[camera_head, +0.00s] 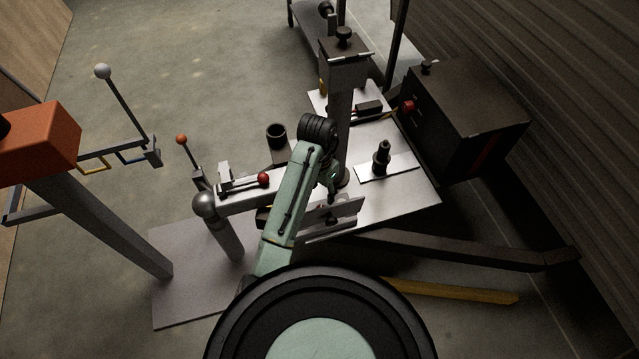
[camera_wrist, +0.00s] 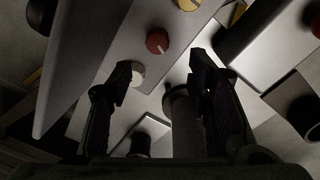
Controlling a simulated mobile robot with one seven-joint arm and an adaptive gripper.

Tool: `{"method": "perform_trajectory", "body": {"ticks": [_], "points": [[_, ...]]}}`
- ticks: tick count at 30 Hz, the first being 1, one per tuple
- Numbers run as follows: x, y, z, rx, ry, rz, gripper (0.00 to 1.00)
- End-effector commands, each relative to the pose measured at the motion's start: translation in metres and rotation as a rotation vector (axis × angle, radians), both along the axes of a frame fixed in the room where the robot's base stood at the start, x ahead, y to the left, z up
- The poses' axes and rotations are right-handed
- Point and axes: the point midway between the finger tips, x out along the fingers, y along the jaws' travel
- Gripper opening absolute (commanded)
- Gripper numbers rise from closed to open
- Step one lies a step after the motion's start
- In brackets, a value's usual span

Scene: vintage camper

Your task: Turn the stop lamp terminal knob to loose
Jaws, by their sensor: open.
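In the wrist view, a red knob (camera_wrist: 157,40) with a pale pointer mark sits on a grey panel (camera_wrist: 110,50), just beyond my fingertips. A yellow knob (camera_wrist: 187,4) shows at the top edge, and a whitish knob (camera_wrist: 138,74) lies partly behind my left finger. No label is readable, so I cannot tell for certain which one is the stop lamp knob. My gripper (camera_wrist: 163,82) is open, its two dark fingers spread with nothing held between them. In the head view, my green arm hides most of the gripper, and the knobs do not show clearly.
A grey post (camera_head: 344,125) rises close to my arm. A metal plate with an upright black fitting (camera_head: 381,158) lies to the right. A dark box (camera_head: 465,110) with a red knob stands beyond. A lever with a red ball (camera_head: 263,179) lies left of my arm.

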Motion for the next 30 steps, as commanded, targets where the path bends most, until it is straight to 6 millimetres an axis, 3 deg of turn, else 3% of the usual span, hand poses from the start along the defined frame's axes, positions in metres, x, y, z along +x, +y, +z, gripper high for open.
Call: {"method": "perform_trajectory", "body": {"ticks": [13, 25, 30], "points": [[-0.005, 0.004, 0.037, 0.006, 0.017, 0.002, 0.46], [-0.005, 0.003, 0.040, 0.006, 0.017, 0.001, 0.46], [-0.001, -0.013, 0.041, 0.007, 0.001, -0.021, 0.46]]}}
